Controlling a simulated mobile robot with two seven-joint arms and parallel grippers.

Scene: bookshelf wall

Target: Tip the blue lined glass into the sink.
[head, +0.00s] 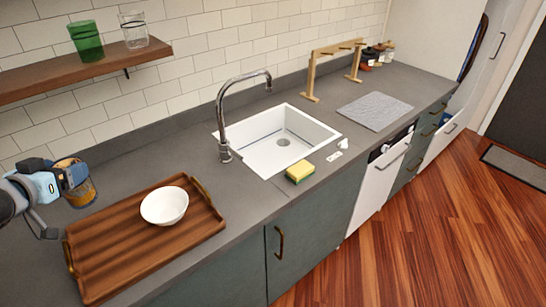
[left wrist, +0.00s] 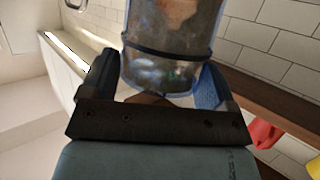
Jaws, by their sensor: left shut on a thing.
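The blue lined glass (head: 82,194) is at the left of the head view, over the counter beside the wooden tray. It looks amber inside. My left gripper (head: 72,176) is shut around it; the glass looks roughly upright. In the left wrist view the glass (left wrist: 172,45) sits between the two fingers of my left gripper (left wrist: 157,82), with a dark band around it and mixed colours showing through. The white sink (head: 262,158) is set in the counter at the middle, to the right of the glass, and its visible basin looks empty. My right gripper is not in view.
A wooden tray (head: 110,262) with a white bowl (head: 164,205) stands between glass and sink. A tall tap (head: 223,120) rises at the sink's left edge. A sponge (head: 300,171) lies at its front. A shelf (head: 30,83) holds a green glass (head: 87,42) and clear glass (head: 134,30).

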